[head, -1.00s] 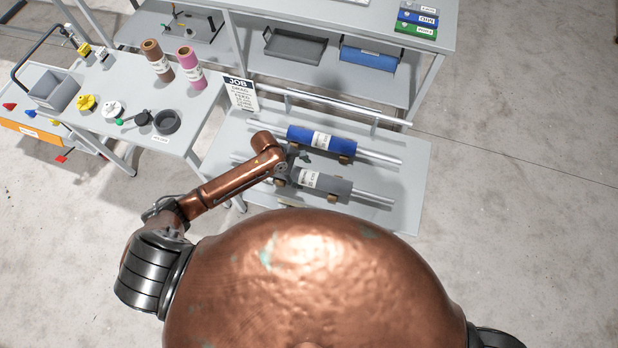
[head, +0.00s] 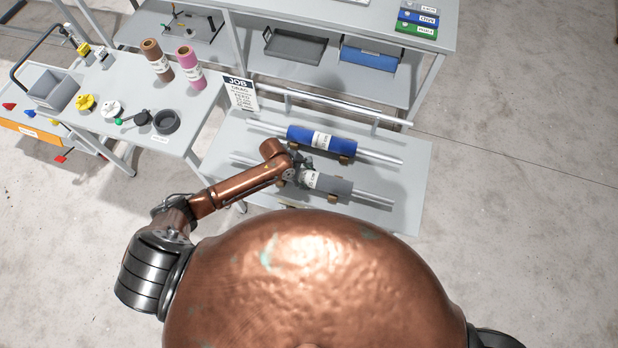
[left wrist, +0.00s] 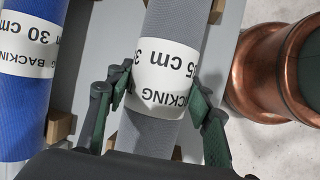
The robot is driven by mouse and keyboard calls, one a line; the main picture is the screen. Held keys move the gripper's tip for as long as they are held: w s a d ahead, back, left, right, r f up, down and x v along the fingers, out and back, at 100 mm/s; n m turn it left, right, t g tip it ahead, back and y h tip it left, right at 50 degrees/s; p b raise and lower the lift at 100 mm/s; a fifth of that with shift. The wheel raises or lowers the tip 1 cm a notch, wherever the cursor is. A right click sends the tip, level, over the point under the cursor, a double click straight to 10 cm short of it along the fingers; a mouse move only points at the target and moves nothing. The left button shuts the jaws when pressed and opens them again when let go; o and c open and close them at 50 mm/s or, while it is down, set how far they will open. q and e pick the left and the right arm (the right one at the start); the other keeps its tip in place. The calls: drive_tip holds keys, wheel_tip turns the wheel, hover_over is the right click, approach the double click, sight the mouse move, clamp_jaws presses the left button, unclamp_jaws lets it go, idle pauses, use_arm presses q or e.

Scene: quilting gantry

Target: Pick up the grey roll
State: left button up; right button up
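The grey roll (head: 338,187), with a white band label, lies on a metal rod over the light table. It also shows in the left wrist view (left wrist: 172,30), running up the middle. My left gripper (head: 302,172) is over the labelled part of the roll. In the left wrist view its two fingers (left wrist: 160,82) are spread on either side of the roll, overlapping the edges of the label. Whether the pads touch the roll is not clear. My right gripper is not in view.
A blue roll (head: 320,138) lies on a parallel rod just behind; it shows at the left of the left wrist view (left wrist: 28,95). Wooden blocks (left wrist: 62,127) sit beside the rolls. A JOB sign (head: 240,93) stands at the table's back left.

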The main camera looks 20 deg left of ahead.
use_arm(q)
clamp_jaws()
drive_tip(key=shift+r, duration=0.1)
drive_tip(key=shift+r, duration=0.1)
idle(0.4)
